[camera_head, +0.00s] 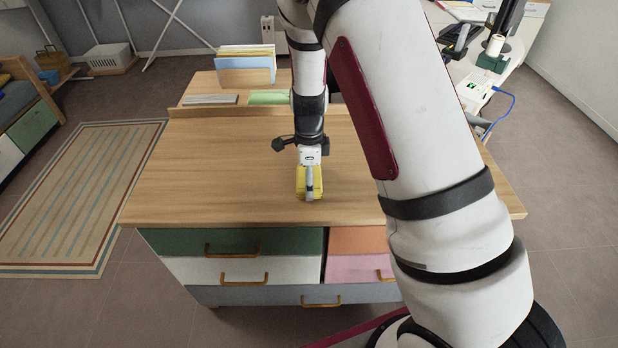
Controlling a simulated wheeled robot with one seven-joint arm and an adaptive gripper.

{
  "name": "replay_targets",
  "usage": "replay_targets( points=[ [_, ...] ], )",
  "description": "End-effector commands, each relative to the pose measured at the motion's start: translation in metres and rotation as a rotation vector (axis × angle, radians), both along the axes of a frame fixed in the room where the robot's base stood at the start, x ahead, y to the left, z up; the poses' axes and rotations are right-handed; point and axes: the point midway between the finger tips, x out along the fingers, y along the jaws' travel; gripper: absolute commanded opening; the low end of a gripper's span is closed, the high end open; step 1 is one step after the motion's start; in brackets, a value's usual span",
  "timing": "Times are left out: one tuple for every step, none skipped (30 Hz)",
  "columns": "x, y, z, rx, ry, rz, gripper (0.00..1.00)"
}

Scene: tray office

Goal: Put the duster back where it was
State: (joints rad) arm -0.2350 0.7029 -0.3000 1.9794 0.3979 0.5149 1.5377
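A yellow block-like thing (301,188), which looks like the duster, is at the wooden desk top (230,180), near the front edge and right of its middle. My gripper (310,184) points straight down at it. One grey finger shows in front of the yellow thing's near side; the other finger is hidden. I cannot tell whether the fingers press on it, or whether it rests on the wood or is held just above.
A file holder with folders (246,68), a grey flat stack (210,99) and a green sheet (268,97) are behind the desk's raised back ledge (220,111). Drawers (235,241) are below. The desk's left side is clear. My arm hides much of the right.

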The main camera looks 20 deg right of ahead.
Motion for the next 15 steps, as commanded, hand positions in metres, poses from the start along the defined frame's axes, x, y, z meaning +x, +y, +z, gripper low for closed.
replay_targets(
  points=[
    [-0.0001,0.0000,-0.0003,0.000,0.000,0.000,0.47],
    [-0.0001,-0.0001,-0.0010,0.000,0.000,0.000,0.47],
    [-0.0001,-0.0001,-0.0022,0.000,0.001,0.000,0.47],
    [-0.0001,-0.0001,-0.0032,0.000,0.001,0.000,0.47],
    [-0.0001,-0.0001,-0.0041,0.000,0.001,0.000,0.47],
    [-0.0001,-0.0001,-0.0033,0.000,0.000,0.001,0.92],
    [-0.0002,0.0000,-0.0032,0.000,0.000,0.001,0.98],
    [-0.0002,0.0000,-0.0031,0.000,0.000,0.000,1.00],
    [-0.0002,0.0000,-0.0031,0.000,0.000,0.000,1.00],
    [-0.0002,0.0000,-0.0031,0.000,0.000,0.000,1.00],
    [-0.0002,0.0000,-0.0031,0.000,0.000,0.000,1.00],
    [-0.0002,0.0000,-0.0031,0.000,0.000,0.000,1.00],
    [-0.0002,0.0000,-0.0031,0.000,0.000,0.000,1.00],
    [-0.0002,0.0000,-0.0030,0.000,0.000,0.000,1.00],
    [-0.0002,0.0000,-0.0030,0.000,0.000,0.000,1.00]
  ],
)
